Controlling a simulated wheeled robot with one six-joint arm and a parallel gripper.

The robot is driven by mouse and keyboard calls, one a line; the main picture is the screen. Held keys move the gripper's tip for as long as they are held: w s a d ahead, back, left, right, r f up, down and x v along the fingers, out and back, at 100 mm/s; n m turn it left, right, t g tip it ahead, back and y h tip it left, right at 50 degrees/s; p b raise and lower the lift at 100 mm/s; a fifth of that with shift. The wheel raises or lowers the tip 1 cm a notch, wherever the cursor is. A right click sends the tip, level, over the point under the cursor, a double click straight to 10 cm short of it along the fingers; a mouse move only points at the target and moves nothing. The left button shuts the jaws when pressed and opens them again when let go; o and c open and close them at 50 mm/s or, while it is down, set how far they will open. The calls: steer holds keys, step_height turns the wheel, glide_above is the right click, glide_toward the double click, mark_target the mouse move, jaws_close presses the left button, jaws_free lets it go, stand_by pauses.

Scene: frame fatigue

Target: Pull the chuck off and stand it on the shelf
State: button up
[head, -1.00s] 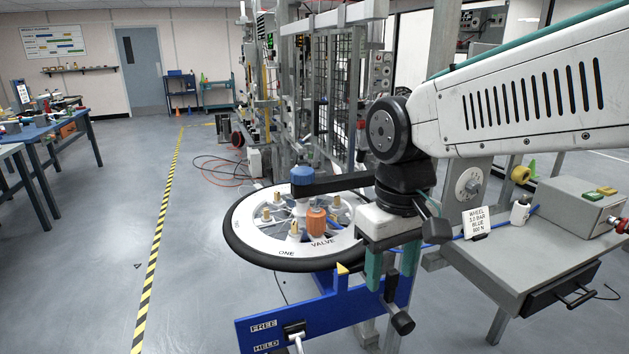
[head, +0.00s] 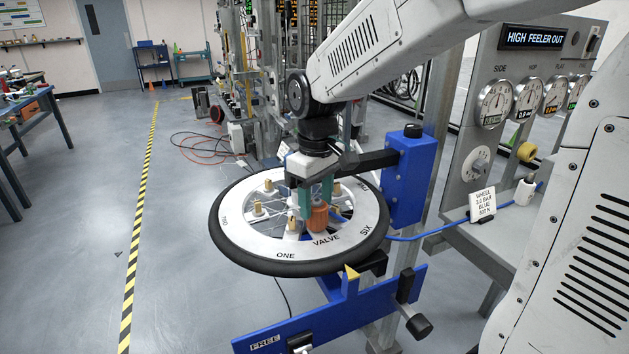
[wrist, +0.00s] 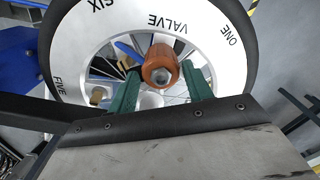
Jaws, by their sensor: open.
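The orange chuck (head: 318,217) sits on the wheel beside the VALVE lettering, at the near inner edge of the rim. It also shows in the wrist view (wrist: 158,62), with a grey round end facing the camera. My gripper (head: 315,203) points down over the wheel, its green fingers open. In the wrist view my gripper (wrist: 162,74) has one finger on each side of the chuck; I cannot tell whether either touches it. The grey shelf (head: 462,246) is at the right, partly hidden by my arm.
The wheel (head: 245,245) lies flat on a blue stand (head: 345,318) marked FREE. A blue post (head: 408,180) with a black arm stands right of it. A white card (head: 482,205) and white cup (head: 524,192) stand on the shelf. A blue hose (head: 430,236) runs between wheel and shelf.

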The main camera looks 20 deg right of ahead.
mark_target(316, 204)
steer(key=shift+f, duration=1.25)
steer(key=c, duration=0.8)
steer(key=shift+r, duration=0.1)
steer(key=shift+c, duration=0.2)
steer(key=shift+r, duration=0.1)
steer(key=shift+r, duration=1.8)
steer(key=shift+r, duration=0.1)
steer(key=shift+r, duration=1.9)
